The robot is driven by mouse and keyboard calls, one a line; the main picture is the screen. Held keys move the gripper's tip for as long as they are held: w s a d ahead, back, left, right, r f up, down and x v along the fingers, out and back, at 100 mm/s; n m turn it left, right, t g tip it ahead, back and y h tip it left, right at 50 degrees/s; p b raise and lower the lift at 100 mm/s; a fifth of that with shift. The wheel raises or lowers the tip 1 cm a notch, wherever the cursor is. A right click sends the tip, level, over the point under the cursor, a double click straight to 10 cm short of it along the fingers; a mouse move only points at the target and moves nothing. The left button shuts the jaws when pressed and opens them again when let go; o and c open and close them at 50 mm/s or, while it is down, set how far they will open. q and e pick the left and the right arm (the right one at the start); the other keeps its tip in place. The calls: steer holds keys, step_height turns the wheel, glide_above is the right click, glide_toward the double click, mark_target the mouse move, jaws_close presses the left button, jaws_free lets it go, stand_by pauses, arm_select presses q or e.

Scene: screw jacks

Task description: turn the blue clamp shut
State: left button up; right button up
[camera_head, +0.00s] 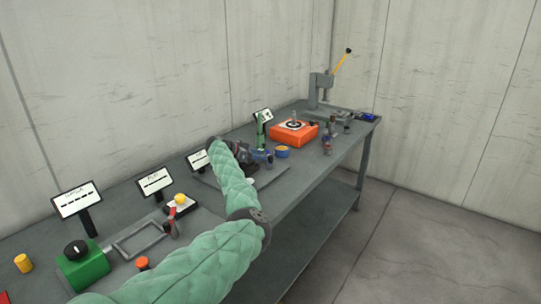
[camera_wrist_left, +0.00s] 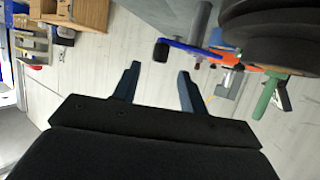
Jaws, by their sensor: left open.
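The blue clamp (camera_head: 261,155) appears small in the head view, just right of my left wrist and partly hidden by it. In the left wrist view, a blue bar with a black end (camera_wrist_left: 190,47), probably its handle, lies beyond and to the right of the fingertips. My left gripper (camera_wrist_left: 159,70) is open, with nothing between its two dark fingers. The black end looks close to the gap between the fingers, but I cannot tell the distance. In the head view, my green-sleeved left arm covers much of the gripper. My right gripper is not in view.
A green upright tool (camera_head: 260,130) and an orange box (camera_head: 306,136) stand on the bench near the clamp. A press with a yellow lever (camera_head: 341,62) is at the far end. Label signs (camera_head: 76,201) line the left.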

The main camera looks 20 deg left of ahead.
mark_target(271, 156)
arm_select(q)
steer(key=shift+p+x, duration=0.9)
steer(key=shift+x, duration=2.4)
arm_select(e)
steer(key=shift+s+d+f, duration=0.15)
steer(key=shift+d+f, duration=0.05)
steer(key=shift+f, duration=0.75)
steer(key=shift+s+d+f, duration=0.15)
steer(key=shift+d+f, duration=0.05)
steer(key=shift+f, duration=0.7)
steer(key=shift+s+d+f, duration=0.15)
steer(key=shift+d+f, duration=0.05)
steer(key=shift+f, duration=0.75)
arm_select(q)
steer(key=shift+d, duration=0.1)
steer(key=shift+r, duration=0.1)
steer(key=shift+c, duration=0.4)
jaws_close()
